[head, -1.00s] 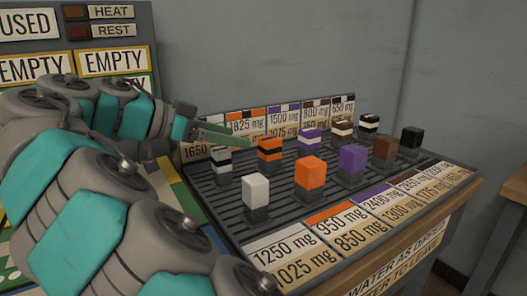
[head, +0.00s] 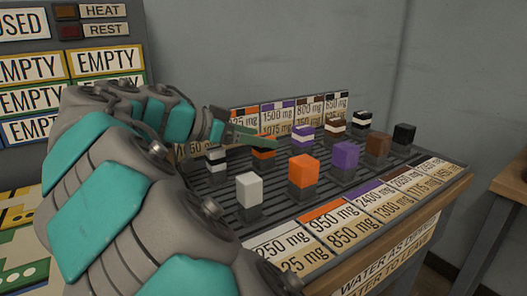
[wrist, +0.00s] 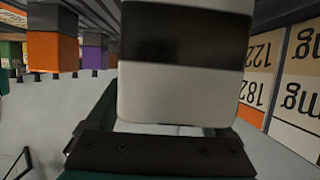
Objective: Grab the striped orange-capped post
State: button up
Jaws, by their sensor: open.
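The orange-and-black striped post (head: 263,153) stands in the back row of the rack, second from the left. The jaws are open. In the wrist view a white post with a black band (wrist: 185,85) is large and close in front of my gripper (wrist: 150,140); in the head view this white-and-black post (head: 215,159) is at the back left. I cannot tell whether a jaw touches any post. I cannot clearly pick out the striped orange post in the wrist view.
The plain orange post (head: 303,171), white post (head: 249,187) and purple post (head: 344,155) stand in the front row. Label boards line the rack's back and front. A grey wall is behind.

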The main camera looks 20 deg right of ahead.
jog(key=shift+c, duration=0.3)
grip_shut()
dwell(0.4)
